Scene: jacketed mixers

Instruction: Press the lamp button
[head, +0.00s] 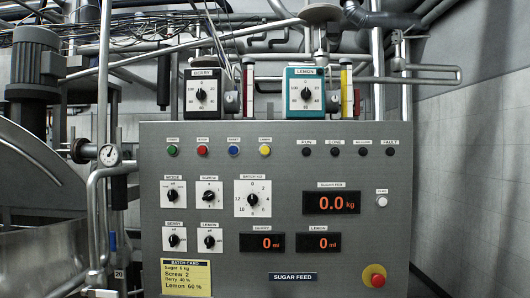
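The print is too small to read surely, so I cannot tell for certain which is the lamp button. A white button (382,201) sits at the right beside the displays. Neither of my grippers is in view.
Dark indicator lamps (335,152), dials (252,198) and orange displays (331,202) share the panel. A red knob on yellow (374,276) is at lower right. Dosing units, black (201,92) and teal (305,92), stand on top. Pipes (104,130) and a vessel crowd the left.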

